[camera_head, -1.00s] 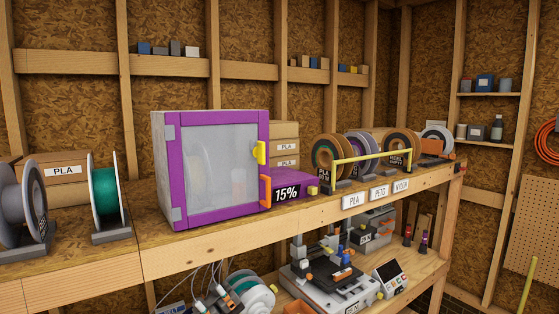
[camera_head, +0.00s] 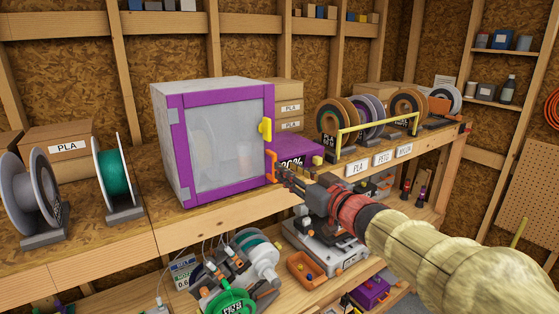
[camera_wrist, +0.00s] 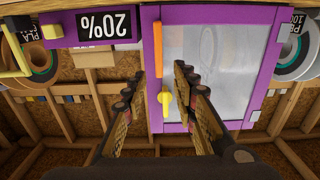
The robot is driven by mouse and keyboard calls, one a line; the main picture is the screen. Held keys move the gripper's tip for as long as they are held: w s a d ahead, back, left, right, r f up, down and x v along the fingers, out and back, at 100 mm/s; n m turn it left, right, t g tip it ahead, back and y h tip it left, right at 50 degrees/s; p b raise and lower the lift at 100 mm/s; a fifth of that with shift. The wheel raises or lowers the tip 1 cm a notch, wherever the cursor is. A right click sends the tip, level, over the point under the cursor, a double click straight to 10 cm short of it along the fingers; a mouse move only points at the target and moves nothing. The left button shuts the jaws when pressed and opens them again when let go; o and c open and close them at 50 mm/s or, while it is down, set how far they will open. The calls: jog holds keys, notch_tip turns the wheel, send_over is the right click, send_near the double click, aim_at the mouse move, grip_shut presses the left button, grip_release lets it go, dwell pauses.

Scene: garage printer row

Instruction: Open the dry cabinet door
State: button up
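The dry cabinet (camera_head: 165,135) is a pale box on the upper bench with a purple-framed door (camera_head: 225,187) and a cloudy clear pane. The door looks shut in its frame. A yellow latch (camera_head: 265,131) and, below it, an orange handle (camera_head: 271,166) sit at its right edge. My gripper (camera_head: 282,175) is close to the orange handle in the head view; contact cannot be told. In the upside-down wrist view my gripper (camera_wrist: 159,72) has its fingers apart and nothing between them; the orange handle (camera_wrist: 158,45) and yellow latch (camera_wrist: 165,101) lie ahead.
A purple box with a percent display (camera_head: 291,162) stands right of the cabinet, beside my gripper. A spool rack with a yellow bar (camera_head: 375,135) is farther right. A teal spool (camera_head: 117,180) stands left. Printers and an orange bin (camera_head: 312,270) fill the lower shelf.

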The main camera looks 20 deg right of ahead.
aim_at(274, 161)
jog(key=p+x, duration=0.1)
jog(key=x, duration=0.7)
jog(key=shift+d+f, duration=0.1)
jog(key=c, duration=0.3)
jog(key=c, duration=0.4)
jog(key=shift+s, duration=0.1)
grip_shut()
